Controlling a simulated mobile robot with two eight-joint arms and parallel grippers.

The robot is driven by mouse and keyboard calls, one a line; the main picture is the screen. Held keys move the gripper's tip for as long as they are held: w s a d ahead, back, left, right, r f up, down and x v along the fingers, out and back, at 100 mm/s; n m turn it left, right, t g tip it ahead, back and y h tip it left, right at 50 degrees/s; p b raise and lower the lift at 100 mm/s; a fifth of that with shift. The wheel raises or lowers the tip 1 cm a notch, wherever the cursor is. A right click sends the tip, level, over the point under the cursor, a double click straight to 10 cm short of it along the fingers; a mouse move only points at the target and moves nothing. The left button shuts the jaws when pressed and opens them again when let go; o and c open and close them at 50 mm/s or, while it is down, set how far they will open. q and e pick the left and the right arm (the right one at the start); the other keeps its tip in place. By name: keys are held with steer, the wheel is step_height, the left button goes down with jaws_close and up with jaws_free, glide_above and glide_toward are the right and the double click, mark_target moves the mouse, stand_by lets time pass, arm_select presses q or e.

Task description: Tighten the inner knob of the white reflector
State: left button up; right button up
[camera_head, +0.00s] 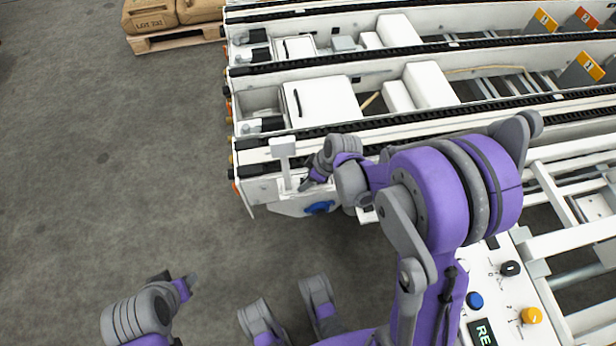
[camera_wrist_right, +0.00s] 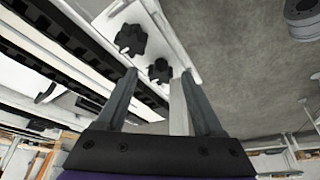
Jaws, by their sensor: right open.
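The white reflector (camera_head: 283,147) stands on a post at the left end of the nearest conveyor in the head view. My right gripper (camera_head: 307,183) is beside the post, close to the conveyor end. In the wrist view two black knobs sit on a white plate (camera_wrist_right: 112,14): one farther up (camera_wrist_right: 131,40) and one nearer (camera_wrist_right: 159,70). The right gripper (camera_wrist_right: 159,76) is open, and the nearer knob appears between its fingertips. I cannot tell whether they touch. A white post (camera_wrist_right: 179,105) shows between the fingers. My left gripper (camera_head: 174,279) is over the floor, away from the conveyor; its opening is unclear.
White conveyors with black chains (camera_head: 330,60) fill the upper right. A blue round part (camera_head: 319,207) sits below the right gripper. A control panel (camera_head: 495,290) with several buttons is at the lower right. A pallet with sacks (camera_head: 172,38) stands at the top left. The left floor is clear.

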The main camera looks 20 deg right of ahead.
arm_select(q)
step_height(320, 180, up, 4)
steer(key=p, duration=0.3)
steer(key=shift+f, duration=0.25)
arm_select(e)
steer(key=v, duration=1)
steer(key=shift+s+r, duration=0.15)
steer(key=shift+r, duration=0.15)
steer(key=s+a+r+m+t+h, duration=0.1)
steer(key=s+a+r+m, duration=0.2)
steer(key=s, duration=0.4)
steer(key=s+a+r+m+h, duration=0.1)
steer(key=s+r+m+h, duration=0.15)
steer(key=s+m, duration=0.4)
arm_select(q)
step_height(320, 180, up, 14)
steer(key=w+p, duration=0.2)
steer(key=p, duration=1)
steer(key=shift+t+p, duration=0.3)
steer(key=shift+t, duration=0.1)
arm_select(e)
step_height(320, 180, up, 15)
steer(key=w+n+t, duration=0.1)
steer(key=shift+w+f+n+y, duration=0.25)
steer(key=shift+n+y, duration=0.1)
steer(key=shift+a, duration=0.1)
